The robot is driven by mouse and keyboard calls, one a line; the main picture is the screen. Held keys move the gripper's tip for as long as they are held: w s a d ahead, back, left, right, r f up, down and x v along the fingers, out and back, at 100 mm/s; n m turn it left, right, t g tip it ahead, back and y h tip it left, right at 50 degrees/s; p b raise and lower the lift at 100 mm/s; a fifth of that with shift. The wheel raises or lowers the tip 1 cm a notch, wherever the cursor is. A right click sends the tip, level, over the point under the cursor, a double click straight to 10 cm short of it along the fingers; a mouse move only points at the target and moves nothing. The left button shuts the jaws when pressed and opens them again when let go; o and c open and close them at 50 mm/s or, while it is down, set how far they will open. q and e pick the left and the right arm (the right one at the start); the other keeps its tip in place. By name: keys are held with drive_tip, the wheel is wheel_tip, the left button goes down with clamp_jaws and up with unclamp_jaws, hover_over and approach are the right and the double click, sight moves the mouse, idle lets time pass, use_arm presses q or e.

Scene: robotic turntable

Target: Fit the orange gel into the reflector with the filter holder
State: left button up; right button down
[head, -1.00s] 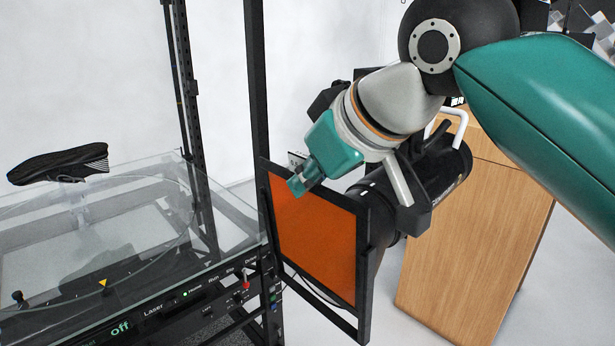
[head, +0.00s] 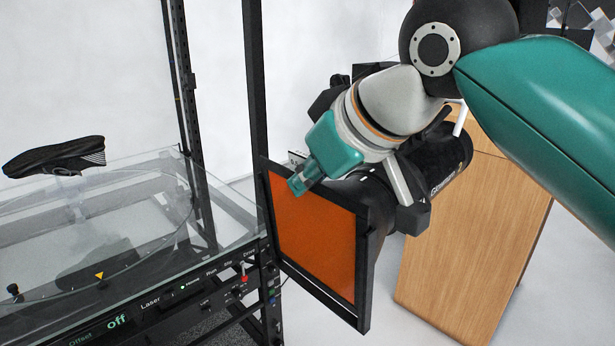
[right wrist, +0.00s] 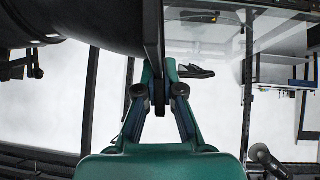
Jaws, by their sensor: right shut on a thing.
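The orange gel (head: 312,236) sits in a black square frame, the filter holder (head: 364,262), in the middle of the head view. The black lamp with its reflector (head: 378,195) is behind the frame, to its right; whether the frame is seated in it I cannot tell. My right gripper (head: 300,184) is shut on the top edge of the holder. In the right wrist view the gripper (right wrist: 159,90) has its fingers closed on the thin dark edge, with the black reflector (right wrist: 105,22) beside it at the upper left. My left gripper is not in view.
A glass-topped turntable (head: 130,190) with a black shoe (head: 55,156) stands at the left, its control panel showing "off". A black rack post (head: 254,90) rises just left of the holder. A wooden cabinet (head: 470,240) stands at the right behind the lamp.

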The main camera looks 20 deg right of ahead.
drive_tip(key=c, duration=1.2)
unclamp_jaws()
drive_tip(key=shift+a+f, duration=0.1)
drive_tip(key=shift+c, duration=0.2)
drive_tip(key=v, duration=1.2)
drive_tip(key=shift+f, duration=0.1)
